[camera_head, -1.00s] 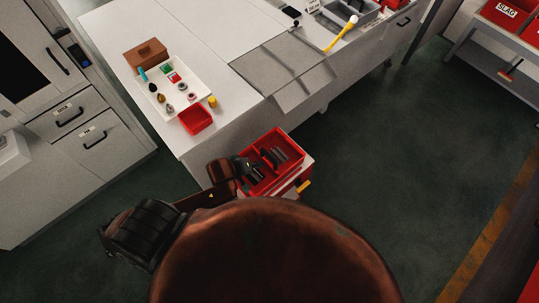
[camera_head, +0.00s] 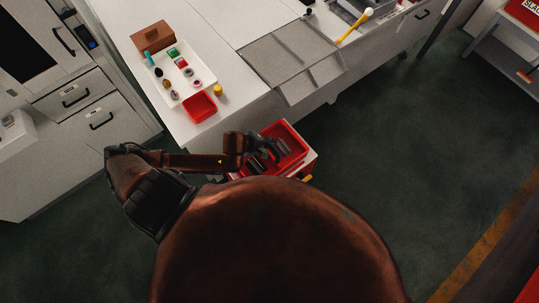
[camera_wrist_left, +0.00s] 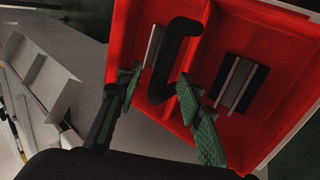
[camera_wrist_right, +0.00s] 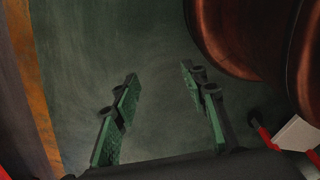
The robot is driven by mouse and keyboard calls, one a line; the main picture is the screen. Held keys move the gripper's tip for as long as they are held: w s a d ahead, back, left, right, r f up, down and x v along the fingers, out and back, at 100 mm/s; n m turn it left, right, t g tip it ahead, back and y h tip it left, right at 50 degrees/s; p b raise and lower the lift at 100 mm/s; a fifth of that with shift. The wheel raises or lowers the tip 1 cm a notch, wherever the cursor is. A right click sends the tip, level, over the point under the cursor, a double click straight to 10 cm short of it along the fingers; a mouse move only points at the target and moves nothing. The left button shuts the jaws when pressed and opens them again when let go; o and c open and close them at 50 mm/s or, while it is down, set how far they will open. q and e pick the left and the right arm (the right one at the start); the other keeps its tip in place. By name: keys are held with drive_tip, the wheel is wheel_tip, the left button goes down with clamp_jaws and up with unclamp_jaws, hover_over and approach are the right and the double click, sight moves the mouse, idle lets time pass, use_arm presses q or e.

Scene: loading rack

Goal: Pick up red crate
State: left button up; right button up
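The red crate (camera_head: 288,133) sits on a small white stand, just in front of the white workbench. In the left wrist view the crate (camera_wrist_left: 285,55) shows its divider, a black curved handle (camera_wrist_left: 178,55) and dark-and-silver bars inside. My left gripper (camera_head: 268,152) is over the crate. In the left wrist view its two green-padded fingers (camera_wrist_left: 158,88) are apart, with the black handle showing between and beyond them; I cannot tell if they touch it. My right gripper (camera_wrist_right: 158,90) is open and empty above the dark green floor.
The workbench (camera_head: 210,35) holds a white tray (camera_head: 195,72) of small items, a smaller red bin (camera_head: 199,106) and a brown box (camera_head: 152,38). Cabinets with drawers (camera_head: 87,108) stand at left. A rack (camera_head: 500,65) stands at right. The floor (camera_head: 400,170) between is open.

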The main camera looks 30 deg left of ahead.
use_arm(q)
drive_tip(key=shift+x, duration=0.85)
drive_tip(key=shift+s+d, duration=0.1)
clamp_jaws()
drive_tip(key=shift+r, duration=0.1)
